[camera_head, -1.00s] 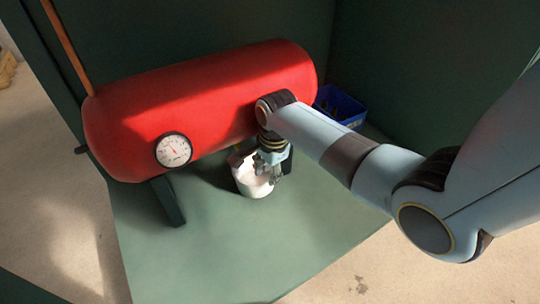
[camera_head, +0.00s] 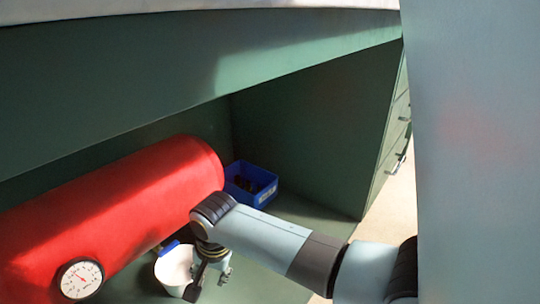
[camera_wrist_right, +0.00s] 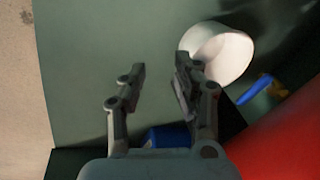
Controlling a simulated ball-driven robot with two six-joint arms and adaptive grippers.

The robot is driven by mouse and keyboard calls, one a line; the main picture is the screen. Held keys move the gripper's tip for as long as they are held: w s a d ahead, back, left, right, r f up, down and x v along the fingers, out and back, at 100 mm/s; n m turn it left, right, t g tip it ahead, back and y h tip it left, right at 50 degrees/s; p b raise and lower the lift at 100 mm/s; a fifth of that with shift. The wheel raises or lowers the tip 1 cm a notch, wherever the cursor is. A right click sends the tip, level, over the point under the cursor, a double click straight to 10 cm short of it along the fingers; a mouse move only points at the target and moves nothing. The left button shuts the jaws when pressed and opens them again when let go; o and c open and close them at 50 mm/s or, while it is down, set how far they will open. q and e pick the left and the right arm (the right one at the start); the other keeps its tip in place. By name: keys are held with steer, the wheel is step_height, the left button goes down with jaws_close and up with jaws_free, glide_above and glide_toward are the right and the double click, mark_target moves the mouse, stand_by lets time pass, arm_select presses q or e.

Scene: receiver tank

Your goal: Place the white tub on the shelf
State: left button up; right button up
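The white tub (camera_head: 172,268) stands on the green floor in front of the red tank, and its open mouth shows in the right wrist view (camera_wrist_right: 228,58). My right gripper (camera_head: 210,282) is low at the tub's right side in the head view. In the right wrist view my right gripper (camera_wrist_right: 160,75) has its fingers apart, with bare green floor between them. The tub is just beyond the right finger, not between the two; I cannot tell whether they touch. My left gripper is in no view. I cannot make out which surface is the shelf.
The red tank (camera_head: 130,205) with a round dial (camera_head: 80,278) lies behind the tub. A blue bin (camera_head: 240,190) with dark contents stands at the back wall. A small blue and yellow object (camera_wrist_right: 262,88) is close to the tub. A large green panel (camera_head: 150,75) spans the upper left.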

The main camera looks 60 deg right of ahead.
steer(key=s+a+r+n+t, duration=0.1)
steer(key=s+r+n, duration=0.5)
steer(key=s, duration=0.3)
steer(key=s+a+r+n+t, duration=0.1)
steer(key=s+r+n+t, duration=0.1)
steer(key=s+r+n, duration=0.4)
steer(key=s+n, duration=0.2)
steer(key=s, duration=0.1)
steer(key=shift+s+a+r, duration=0.25)
steer(key=shift+s, duration=0.15)
